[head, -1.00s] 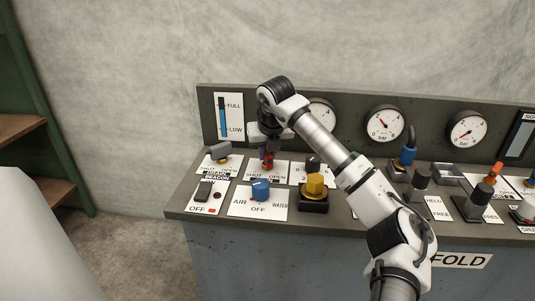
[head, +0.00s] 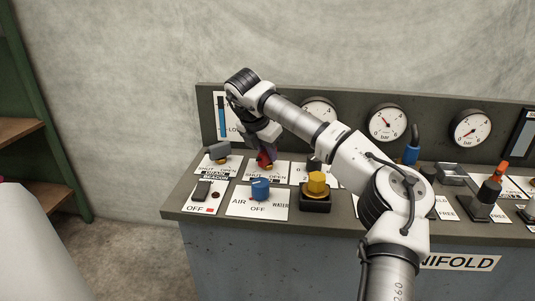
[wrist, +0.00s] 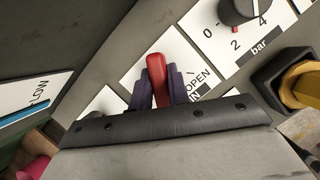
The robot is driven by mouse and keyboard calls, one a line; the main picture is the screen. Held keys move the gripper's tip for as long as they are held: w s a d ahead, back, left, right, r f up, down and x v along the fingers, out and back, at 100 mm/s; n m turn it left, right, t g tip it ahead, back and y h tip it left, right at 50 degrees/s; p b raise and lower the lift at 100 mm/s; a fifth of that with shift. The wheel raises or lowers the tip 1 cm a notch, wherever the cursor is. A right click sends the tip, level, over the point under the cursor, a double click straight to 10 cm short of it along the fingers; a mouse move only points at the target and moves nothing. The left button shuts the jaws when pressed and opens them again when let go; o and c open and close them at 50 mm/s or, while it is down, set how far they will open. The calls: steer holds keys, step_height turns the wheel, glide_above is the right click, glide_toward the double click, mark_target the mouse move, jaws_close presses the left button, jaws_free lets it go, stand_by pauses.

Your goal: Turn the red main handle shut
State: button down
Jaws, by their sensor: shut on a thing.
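The red main handle (head: 267,159) stands on a white plate with SHUT and OPEN marks, towards the left of the panel top. In the wrist view the red handle (wrist: 157,78) sits between the two dark purple finger pads of my gripper (wrist: 156,88). My gripper (head: 265,153) is shut on the handle from above and tilted. In the wrist view the handle's tip does not point at the visible OPEN word, which lies to its right. The SHUT word is hidden there by my gripper. Fingers partly cover the handle in the head view.
A grey handle (head: 218,151) stands close on the left. A blue AIR/WATER knob (head: 260,189) and a yellow knob (head: 317,184) are in front. Gauges (head: 387,122) line the upright back panel. Beyond the panel's left edge is open floor.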

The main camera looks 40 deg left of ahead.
steer(key=shift+m+h, duration=0.5)
steer(key=shift+m, duration=0.7)
steer(key=c, duration=1.3)
jaws_free()
steer(key=shift+c, duration=0.2)
steer(key=v, duration=1.3)
steer(key=shift+r, duration=0.45)
steer(key=shift+a, duration=0.1)
